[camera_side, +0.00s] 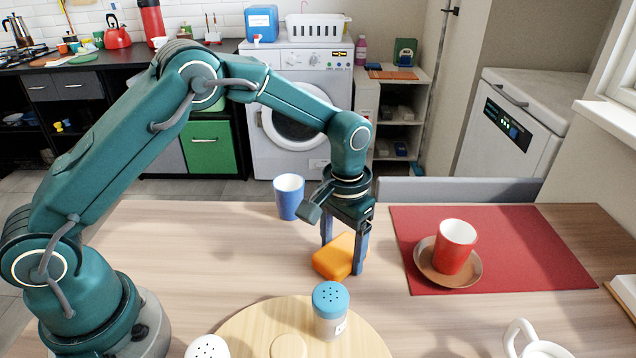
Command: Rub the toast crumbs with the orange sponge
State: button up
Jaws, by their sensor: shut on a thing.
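The orange sponge (333,258) is on or just above the wooden table, near the middle of the view. My gripper (343,256) points down, with one finger at the sponge's back left and the other at its right side. It is shut on the sponge. I cannot tell whether the sponge's underside touches the table. No toast crumbs can be made out; any under or behind the sponge are hidden.
A blue cup (289,196) stands behind the gripper. A blue-topped shaker (330,312) stands on a round wooden board (245,330) in front. At right, a red cup (456,246) stands on a brown saucer (424,262) on a red mat (540,258).

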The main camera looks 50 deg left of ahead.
jog(key=shift+s+d, duration=0.55)
jog(key=shift+s, duration=0.1)
notch_tip(320, 180, up, 2)
jog(key=shift+w+r, duration=0.15)
jog(key=shift+r, duration=2.9)
